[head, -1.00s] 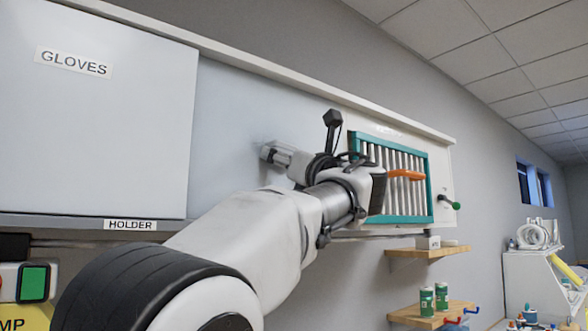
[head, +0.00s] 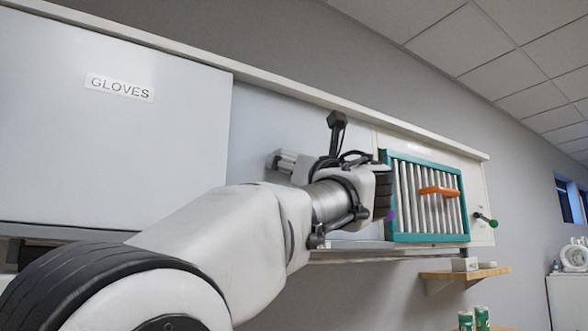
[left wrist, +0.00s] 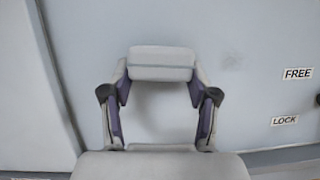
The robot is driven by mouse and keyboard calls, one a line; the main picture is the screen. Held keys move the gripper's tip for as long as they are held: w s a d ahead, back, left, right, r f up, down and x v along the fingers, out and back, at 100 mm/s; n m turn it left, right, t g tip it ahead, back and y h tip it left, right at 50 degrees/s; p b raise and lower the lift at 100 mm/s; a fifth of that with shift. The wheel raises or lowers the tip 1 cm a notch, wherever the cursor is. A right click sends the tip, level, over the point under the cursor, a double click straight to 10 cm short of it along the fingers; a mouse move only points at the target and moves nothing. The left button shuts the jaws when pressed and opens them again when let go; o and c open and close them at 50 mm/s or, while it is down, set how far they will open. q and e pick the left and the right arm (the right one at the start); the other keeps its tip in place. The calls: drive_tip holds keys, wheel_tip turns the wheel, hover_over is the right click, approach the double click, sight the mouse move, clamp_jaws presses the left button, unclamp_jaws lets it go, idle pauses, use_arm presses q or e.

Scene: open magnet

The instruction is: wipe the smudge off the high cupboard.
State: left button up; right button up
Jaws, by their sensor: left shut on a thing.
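The high cupboard's pale grey panel (head: 262,120) lies between the GLOVES door and the teal-framed rack. My left gripper (head: 283,160) is in front of this panel, to the right of the GLOVES door's edge. In the left wrist view my left gripper (left wrist: 160,80) is shut on a light grey block (left wrist: 160,65), held across the fingertips. I cannot tell whether the block touches the panel. A faint greyish patch (left wrist: 231,61) shows on the panel right of the block; I cannot tell if it is the smudge. My right gripper is out of view.
The GLOVES door (head: 110,150) is at the left. The teal rack (head: 425,235) with an orange handle (head: 438,192) is right of my arm, with a green-knobbed lever (head: 486,220) beyond. FREE (left wrist: 298,74) and LOCK (left wrist: 285,120) labels are right of my gripper. A wooden shelf (head: 455,274) is below.

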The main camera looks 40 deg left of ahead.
use_arm(q)
drive_tip(key=w+d+p, duration=0.4)
drive_tip(key=w+p, duration=0.2)
drive_tip(key=w, duration=0.4)
drive_tip(key=shift+w+d, duration=0.2)
drive_tip(key=shift+w, duration=0.2)
drive_tip(key=shift+f, duration=0.1)
drive_tip(key=s+d, duration=0.2)
drive_tip(key=d, duration=0.3)
drive_tip(key=shift+s+d, duration=0.25)
drive_tip(key=shift+s, duration=0.05)
